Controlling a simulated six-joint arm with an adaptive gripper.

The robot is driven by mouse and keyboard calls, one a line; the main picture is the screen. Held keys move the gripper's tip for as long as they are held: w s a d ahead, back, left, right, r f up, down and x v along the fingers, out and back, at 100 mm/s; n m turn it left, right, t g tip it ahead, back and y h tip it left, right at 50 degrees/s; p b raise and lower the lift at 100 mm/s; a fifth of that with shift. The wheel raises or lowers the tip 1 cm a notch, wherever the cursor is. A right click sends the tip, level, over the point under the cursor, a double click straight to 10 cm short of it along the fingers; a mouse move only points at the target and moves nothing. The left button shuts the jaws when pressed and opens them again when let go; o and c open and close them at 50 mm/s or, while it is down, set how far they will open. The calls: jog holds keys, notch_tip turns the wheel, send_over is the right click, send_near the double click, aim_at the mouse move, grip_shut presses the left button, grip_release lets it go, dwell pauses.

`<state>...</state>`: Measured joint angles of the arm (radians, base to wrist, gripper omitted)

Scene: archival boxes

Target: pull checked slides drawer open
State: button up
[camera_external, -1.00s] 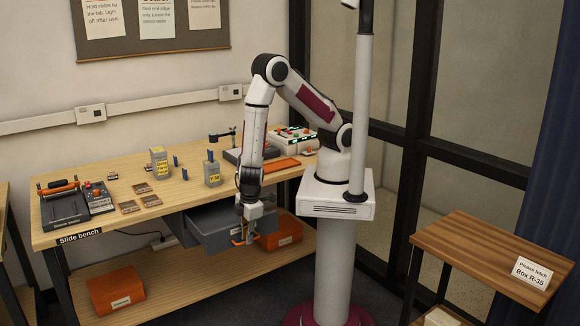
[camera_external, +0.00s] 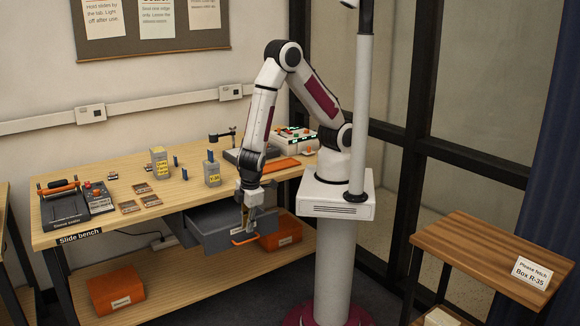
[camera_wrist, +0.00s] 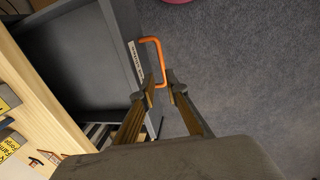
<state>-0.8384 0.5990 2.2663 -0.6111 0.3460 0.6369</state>
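A grey drawer (camera_external: 212,226) under the bench stands pulled out, its inside visible from above. My gripper (camera_external: 247,229) points down at the drawer front, just above the handle. In the wrist view its two fingers (camera_wrist: 163,88) are apart, with the near end of the orange handle (camera_wrist: 156,44) showing between and beyond the tips. Nothing is held.
Orange boxes (camera_external: 116,290) sit on the lower shelf. A small wooden stand (camera_external: 470,245) is at the right. The floor in front of the drawer is clear.

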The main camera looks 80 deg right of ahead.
notch_tip(320, 180, up, 6)
jog(key=s, duration=0.1)
jog(key=shift+a, duration=0.45)
jog(key=shift+r, duration=0.1)
dwell(0.6)
jog(key=s+d+r+m+t, duration=0.2)
jog(key=s+d+r+m, duration=0.1)
jog(key=d+r, duration=0.9)
jog(key=s+d+r+m+t+y, duration=0.1)
jog(key=d+r+m, duration=0.5)
jog(key=d+r, duration=0.7)
jog(key=shift+s+d+r+t+y, duration=0.3)
jog(key=shift+s+r+t, duration=0.2)
jog(key=shift+s+r, duration=0.4)
